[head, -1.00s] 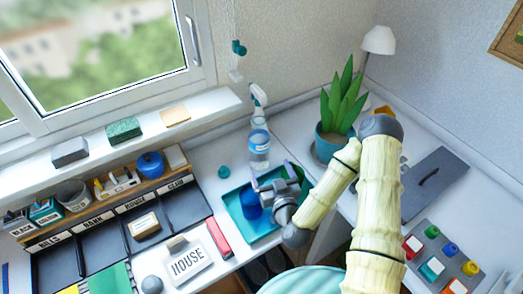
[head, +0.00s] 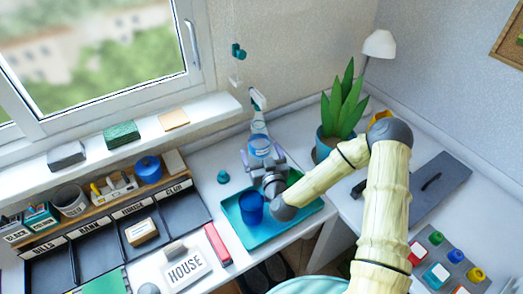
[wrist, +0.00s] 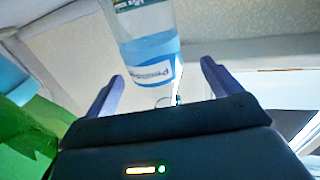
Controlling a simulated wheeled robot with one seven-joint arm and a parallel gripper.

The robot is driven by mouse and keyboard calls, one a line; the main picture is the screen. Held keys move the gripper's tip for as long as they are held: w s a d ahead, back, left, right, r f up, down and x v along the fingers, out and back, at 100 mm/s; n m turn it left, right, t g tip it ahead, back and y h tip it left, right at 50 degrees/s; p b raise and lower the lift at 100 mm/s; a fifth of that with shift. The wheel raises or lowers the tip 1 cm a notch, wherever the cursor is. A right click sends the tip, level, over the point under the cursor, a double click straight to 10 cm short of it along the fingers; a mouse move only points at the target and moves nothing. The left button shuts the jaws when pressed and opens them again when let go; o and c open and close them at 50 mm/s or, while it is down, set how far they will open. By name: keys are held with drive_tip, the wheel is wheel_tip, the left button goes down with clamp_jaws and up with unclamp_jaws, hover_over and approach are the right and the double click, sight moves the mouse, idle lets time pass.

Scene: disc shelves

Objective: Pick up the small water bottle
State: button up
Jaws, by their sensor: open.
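In the wrist view the gripper (wrist: 163,72) fingers are spread apart, with a gap on each side of the bottle. I cannot tell how deep the bottle sits between them. The bottle's lower part is hidden by my gripper in the head view.
A blue cup (head: 251,208) stands in the teal tray (head: 284,230) under my wrist. A potted plant (head: 343,110) is to the right. A small teal object (head: 223,177) lies left of my gripper. The windowsill (head: 205,107) is behind left.

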sight(259, 118)
drive_tip(key=shift+d+p+x, duration=0.2)
drive_tip(key=shift+x, duration=1.15)
drive_tip(key=shift+d+p+x, duration=0.2)
drive_tip(key=shift+x, duration=1.1)
drive_tip(key=shift+w, duration=0.1)
drive_tip(key=c, duration=1.5)
drive_tip(key=shift+o, duration=0.2)
drive_tip(key=shift+r, duration=0.2)
drive_tip(key=shift+r, duration=4.85)
